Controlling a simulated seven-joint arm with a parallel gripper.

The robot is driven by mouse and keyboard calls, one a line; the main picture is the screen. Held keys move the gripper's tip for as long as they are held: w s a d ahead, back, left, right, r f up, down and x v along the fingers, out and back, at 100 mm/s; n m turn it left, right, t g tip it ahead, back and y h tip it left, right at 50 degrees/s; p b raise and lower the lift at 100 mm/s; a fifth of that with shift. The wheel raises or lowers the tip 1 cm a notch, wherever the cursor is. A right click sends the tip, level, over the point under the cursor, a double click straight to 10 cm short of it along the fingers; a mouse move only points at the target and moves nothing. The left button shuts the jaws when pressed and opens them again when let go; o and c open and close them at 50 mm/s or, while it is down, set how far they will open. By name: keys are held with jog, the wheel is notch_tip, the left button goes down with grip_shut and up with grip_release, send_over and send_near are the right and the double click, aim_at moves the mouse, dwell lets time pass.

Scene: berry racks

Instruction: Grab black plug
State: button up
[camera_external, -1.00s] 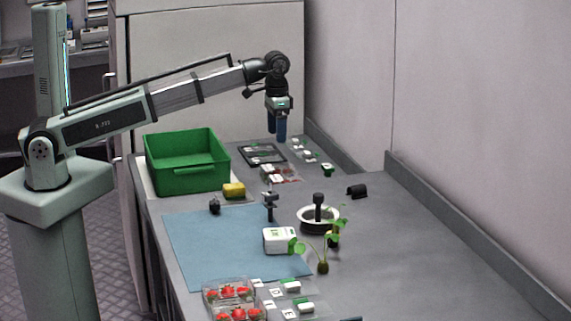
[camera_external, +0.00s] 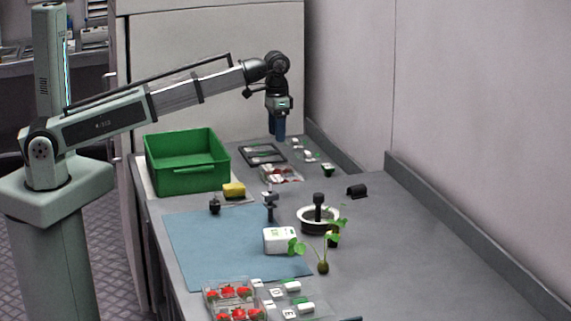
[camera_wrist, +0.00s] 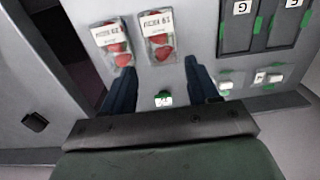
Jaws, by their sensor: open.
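My gripper (camera_external: 277,130) hangs above the far end of the bench with its dark blue fingers pointing down. In the wrist view the fingers (camera_wrist: 160,85) are apart, with nothing held between them. A smaller black object (camera_external: 214,205) stands near the blue mat's far left corner. The wrist view shows a dark block (camera_wrist: 35,122) at the left; I cannot tell which thing it is.
A green bin (camera_external: 188,180) stands at the left edge. A white bowl (camera_external: 305,225) with a black-headed pestle, a white box (camera_external: 279,240) and a seedling are near the middle. Berry packs (camera_wrist: 157,35) lie beyond the fingers. The bench's right side is clear.

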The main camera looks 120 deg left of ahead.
jog(key=w+d+r+m, duration=0.2)
jog(key=w+d, duration=0.4)
jog(key=d, duration=0.6)
jog(key=w+d+r+m, duration=0.25)
jog(key=w+d, duration=0.35)
jog(key=d, duration=0.6)
notch_tip(320, 180, up, 4)
jog(key=m, duration=1.5)
send_over(214, 201)
jog(key=shift+w+f, duration=0.1)
jog(key=shift+f, duration=6.6)
jog(key=shift+c, duration=0.4)
jog(key=c, duration=0.9)
